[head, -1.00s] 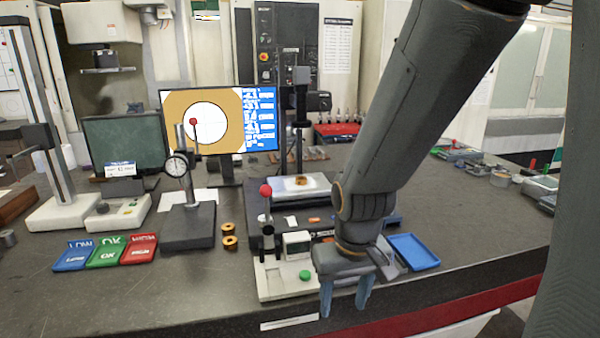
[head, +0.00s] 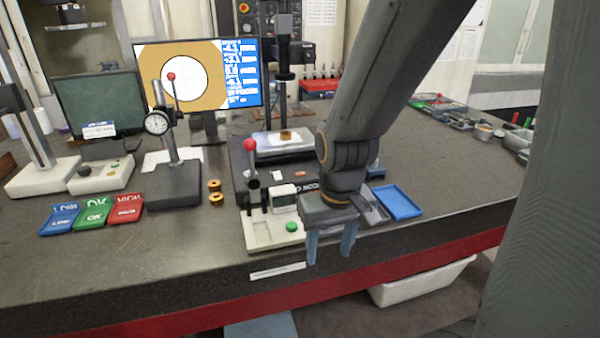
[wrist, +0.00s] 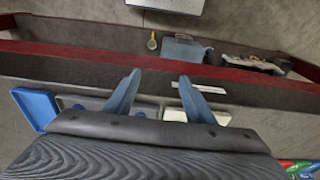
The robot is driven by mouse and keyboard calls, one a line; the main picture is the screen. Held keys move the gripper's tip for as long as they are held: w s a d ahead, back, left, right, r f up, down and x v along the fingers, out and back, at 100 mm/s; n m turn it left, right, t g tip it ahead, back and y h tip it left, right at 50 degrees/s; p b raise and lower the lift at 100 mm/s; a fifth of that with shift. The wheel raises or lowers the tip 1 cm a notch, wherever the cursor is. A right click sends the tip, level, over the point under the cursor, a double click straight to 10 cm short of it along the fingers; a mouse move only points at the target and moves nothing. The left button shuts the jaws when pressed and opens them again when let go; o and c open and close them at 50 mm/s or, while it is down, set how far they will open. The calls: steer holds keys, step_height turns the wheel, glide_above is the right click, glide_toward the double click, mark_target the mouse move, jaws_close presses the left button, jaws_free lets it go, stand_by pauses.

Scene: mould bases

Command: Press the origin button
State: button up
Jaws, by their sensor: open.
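A round green button (head: 292,227) sits on the pale base (head: 262,236) of a small instrument near the table's front edge, in the head view. A small display box (head: 284,196) and a red-knobbed lever (head: 250,146) stand on the same base. No lettering naming an origin button is readable. My gripper (head: 329,257) is open and empty, fingers pointing down, right of the green button and in front of the table edge. The wrist view shows both fingers apart (wrist: 160,76) with nothing between them; the green button cannot be made out there.
A blue tray (head: 398,202) lies right of my gripper. Blue, green and red bins (head: 95,213) and a dial gauge stand (head: 172,186) are at left. A monitor (head: 200,77) stands behind. Bare table lies at front left. A white bin (head: 425,280) is below the table.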

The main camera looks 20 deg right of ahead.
steer(key=shift+c, duration=0.4)
jaws_close()
stand_by(1.4)
